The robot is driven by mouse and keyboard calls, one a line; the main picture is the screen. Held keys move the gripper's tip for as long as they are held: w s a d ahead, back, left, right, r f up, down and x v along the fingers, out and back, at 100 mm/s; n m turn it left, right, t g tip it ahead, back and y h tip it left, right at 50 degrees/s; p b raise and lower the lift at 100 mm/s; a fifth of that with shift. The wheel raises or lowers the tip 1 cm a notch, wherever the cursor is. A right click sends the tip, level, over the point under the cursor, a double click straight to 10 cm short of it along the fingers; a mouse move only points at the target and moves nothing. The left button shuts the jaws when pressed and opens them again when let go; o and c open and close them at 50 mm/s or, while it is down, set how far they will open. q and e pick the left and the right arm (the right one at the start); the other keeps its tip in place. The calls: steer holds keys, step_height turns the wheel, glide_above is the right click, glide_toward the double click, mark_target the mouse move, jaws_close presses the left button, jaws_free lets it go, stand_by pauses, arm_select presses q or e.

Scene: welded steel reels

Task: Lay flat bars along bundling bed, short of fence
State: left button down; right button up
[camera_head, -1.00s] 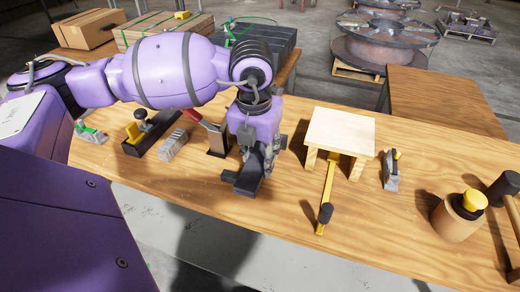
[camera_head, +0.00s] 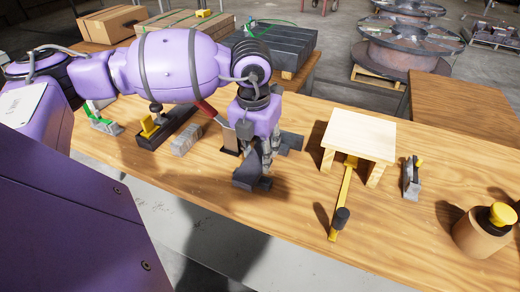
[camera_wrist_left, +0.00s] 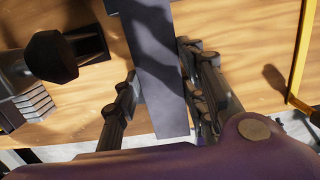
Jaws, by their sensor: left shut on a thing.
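My left gripper (camera_head: 258,165) points down over the wooden bench, shut on a dark flat bar (camera_wrist_left: 157,70). In the left wrist view the bar runs lengthwise between the fingers, its near end square and clear. In the head view a dark end (camera_head: 252,183) shows below the fingers, low over the bench; I cannot tell whether it touches. Another dark flat piece (camera_head: 291,142) shows just behind the gripper to the right. The bundling bed and its fence cannot be told apart surely; the gripper hides part of that spot. My right gripper is out of view.
Left of the gripper are a red-handled clamp (camera_head: 229,138), a grey ribbed stack (camera_head: 186,140) and a dark channel with a yellow block (camera_head: 160,130). Right are a small wooden stool (camera_head: 358,137), a yellow bar with a black end (camera_head: 343,205) and a jar (camera_head: 482,232). Bench (camera_head: 300,210) is clear in front.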

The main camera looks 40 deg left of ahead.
arm_select(q)
steer(key=shift+w+r, duration=0.1)
stand_by(0.3)
steer(key=shift+f+b, duration=0.4)
steer(key=shift+f, duration=0.2)
steer(key=c, duration=1.2)
jaws_free()
steer(key=shift+o, duration=0.9)
steer(key=shift+s+f, duration=0.25)
step_height(320, 180, up, 12)
steer(key=s, duration=0.1)
steer(key=shift+d+r, duration=0.15)
steer(key=shift+s, duration=0.1)
